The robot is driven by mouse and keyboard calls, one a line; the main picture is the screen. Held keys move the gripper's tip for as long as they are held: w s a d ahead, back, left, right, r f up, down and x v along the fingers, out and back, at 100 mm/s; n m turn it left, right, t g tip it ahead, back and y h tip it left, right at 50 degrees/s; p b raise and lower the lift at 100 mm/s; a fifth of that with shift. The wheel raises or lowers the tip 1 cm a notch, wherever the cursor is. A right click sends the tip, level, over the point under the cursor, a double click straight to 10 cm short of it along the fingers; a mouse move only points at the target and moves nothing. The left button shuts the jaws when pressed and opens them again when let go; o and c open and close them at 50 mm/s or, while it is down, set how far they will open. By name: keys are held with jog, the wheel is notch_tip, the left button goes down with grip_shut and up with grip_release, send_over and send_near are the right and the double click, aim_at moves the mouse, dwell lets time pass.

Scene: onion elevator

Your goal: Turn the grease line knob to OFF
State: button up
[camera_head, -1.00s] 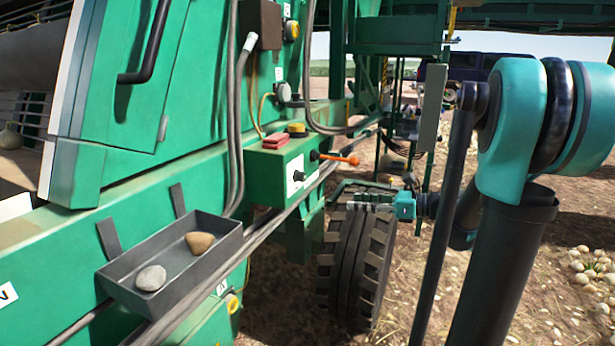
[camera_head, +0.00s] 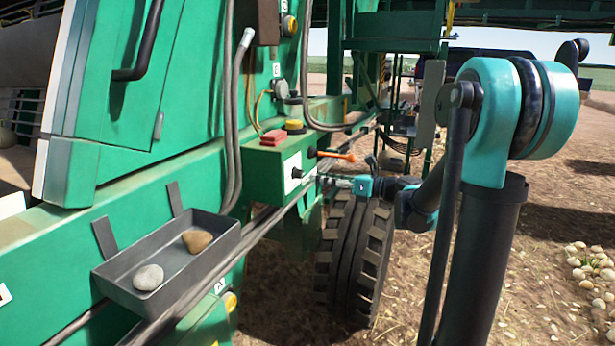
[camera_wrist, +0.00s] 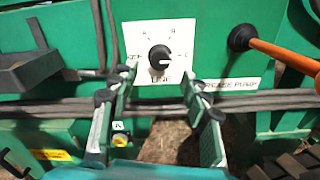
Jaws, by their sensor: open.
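The grease line knob (camera_wrist: 160,57) is a round black knob with a pale pointer mark. It sits on a white label plate (camera_wrist: 178,32) with letters around it and the word LINE below. The pointer faces roughly right, toward a letter that looks like C. In the head view the knob (camera_head: 296,172) shows small on the green box's face. My gripper (camera_wrist: 157,85) is open and empty, its fingers spread below and either side of the knob, apart from it. In the head view my gripper (camera_head: 328,181) is just right of the box.
An orange-handled lever (camera_wrist: 275,55), by the GREASE PUMP label (camera_wrist: 232,83), sticks out right of the knob. Grey pipes (camera_wrist: 60,108) run below the plate. A grey tray (camera_head: 228,236) with two stones hangs left. A tyre (camera_head: 352,262) stands below my gripper.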

aim_at(302, 174)
jog(key=shift+x, duration=2.55)
jog(key=shift+c, duration=0.6)
grip_shut()
